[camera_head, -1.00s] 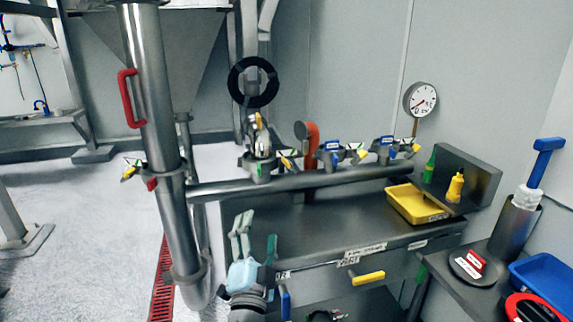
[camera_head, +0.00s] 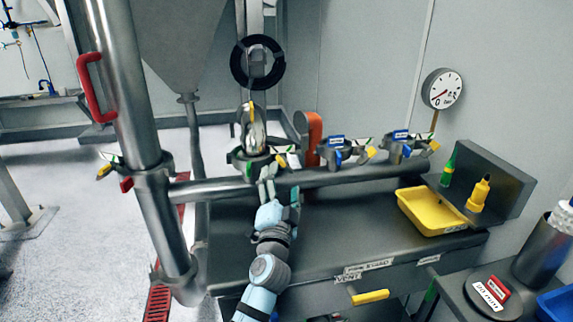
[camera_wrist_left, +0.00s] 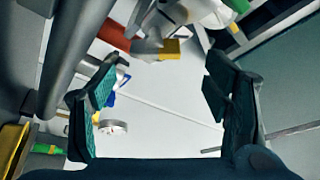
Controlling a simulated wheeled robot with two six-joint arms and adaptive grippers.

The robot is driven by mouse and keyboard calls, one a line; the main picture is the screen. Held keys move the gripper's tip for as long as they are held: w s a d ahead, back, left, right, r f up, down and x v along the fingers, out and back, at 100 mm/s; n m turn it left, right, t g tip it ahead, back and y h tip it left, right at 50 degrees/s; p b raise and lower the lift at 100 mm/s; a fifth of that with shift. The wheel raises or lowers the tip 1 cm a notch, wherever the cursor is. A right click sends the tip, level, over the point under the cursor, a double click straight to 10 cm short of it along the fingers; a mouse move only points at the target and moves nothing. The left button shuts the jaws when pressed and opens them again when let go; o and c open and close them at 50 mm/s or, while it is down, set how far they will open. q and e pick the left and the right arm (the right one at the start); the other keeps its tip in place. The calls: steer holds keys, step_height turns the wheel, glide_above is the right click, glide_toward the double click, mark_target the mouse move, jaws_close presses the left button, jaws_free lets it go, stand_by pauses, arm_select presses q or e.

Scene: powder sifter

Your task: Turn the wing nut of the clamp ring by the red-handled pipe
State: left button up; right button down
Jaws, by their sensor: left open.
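The vertical steel pipe (camera_head: 128,95) with the red handle (camera_head: 92,88) stands at the left in the head view. Its clamp ring (camera_head: 152,172) sits below the handle, with a yellow-tipped wing nut (camera_head: 105,171) sticking out left and a red part below it. My left gripper (camera_head: 266,188) is open and empty, well right of that clamp. It appears just in front of a clamp on the horizontal pipe; whether they touch is unclear. The left wrist view shows its fingers (camera_wrist_left: 163,66) spread, with a yellow block (camera_wrist_left: 170,48) beyond. My right gripper is not in view.
The horizontal pipe (camera_head: 220,187) carries several clamps and a red-orange handle (camera_head: 313,135) above the grey bench (camera_head: 340,235). A yellow tray (camera_head: 430,228) and bottles stand at the right. The floor left of the pipe is open.

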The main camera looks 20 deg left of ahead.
mark_target(286, 168)
arm_select(q)
steer(key=x, duration=0.4)
steer(key=f+x, duration=0.1)
steer(key=x, duration=0.1)
steer(key=shift+w+d+b, duration=0.1)
steer(key=shift+w+b, duration=0.1)
steer(key=shift+b, duration=0.1)
steer(key=shift+w+r, duration=0.15)
steer(key=shift+w, duration=0.05)
steer(key=shift+r, duration=0.15)
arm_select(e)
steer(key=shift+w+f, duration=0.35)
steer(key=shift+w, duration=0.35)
